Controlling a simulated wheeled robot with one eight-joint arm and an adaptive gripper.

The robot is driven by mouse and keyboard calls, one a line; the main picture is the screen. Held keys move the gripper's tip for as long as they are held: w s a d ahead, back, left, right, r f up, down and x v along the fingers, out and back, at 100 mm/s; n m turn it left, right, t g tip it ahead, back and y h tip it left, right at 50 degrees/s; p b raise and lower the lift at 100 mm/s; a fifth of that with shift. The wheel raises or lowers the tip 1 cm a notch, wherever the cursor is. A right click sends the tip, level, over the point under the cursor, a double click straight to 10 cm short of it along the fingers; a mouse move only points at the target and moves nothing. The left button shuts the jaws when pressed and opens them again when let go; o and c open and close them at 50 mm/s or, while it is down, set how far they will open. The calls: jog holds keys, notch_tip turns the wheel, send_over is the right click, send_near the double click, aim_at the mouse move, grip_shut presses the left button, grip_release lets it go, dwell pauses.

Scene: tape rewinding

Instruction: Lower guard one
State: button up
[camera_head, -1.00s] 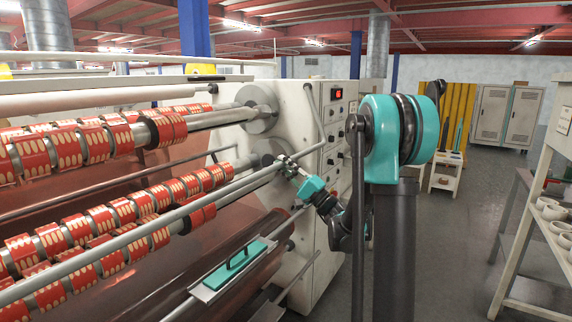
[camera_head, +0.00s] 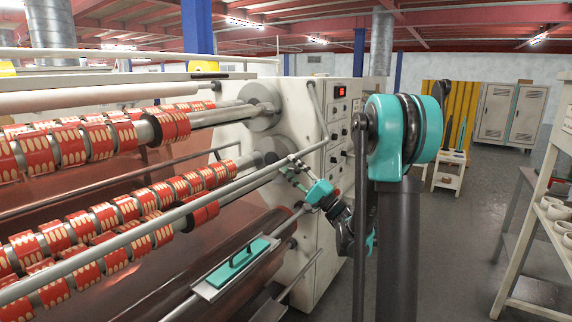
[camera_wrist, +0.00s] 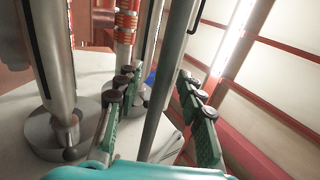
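A long grey metal bar (camera_head: 150,222), which I take to be guard one, runs across the front of the red-and-cream rolls (camera_head: 130,215). My gripper (camera_head: 291,170) is just below the bar's right part. In the wrist view, my gripper (camera_wrist: 158,80) is open, its two green fingers apart. The bar (camera_wrist: 175,70) shows in the gap between them, with space on both sides. I cannot tell how deep it lies between the fingertips.
The white machine panel (camera_head: 300,110) with its red display stands beside my arm. A second row of rolls (camera_head: 90,140) lies above. Shelves (camera_head: 550,200) stand at right; the floor between is open.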

jog(key=v, duration=0.9)
jog(key=shift+f, duration=0.1)
jog(key=s+a+f+n+g+h, duration=0.2)
jog(key=s+a+f+g+h, duration=0.3)
jog(key=f, duration=0.3)
jog(key=s+a+f+n+g+h, duration=0.3)
jog(key=s+a+f, duration=0.1)
jog(key=s+f, duration=0.25)
jog(key=s+d+f+n+g+h, duration=0.2)
jog(key=s+d+f+h, duration=1)
jog(key=d, duration=0.3)
jog(key=shift+s+d, duration=0.25)
jog(key=shift+s, duration=0.55)
jog(key=shift+o, duration=0.6)
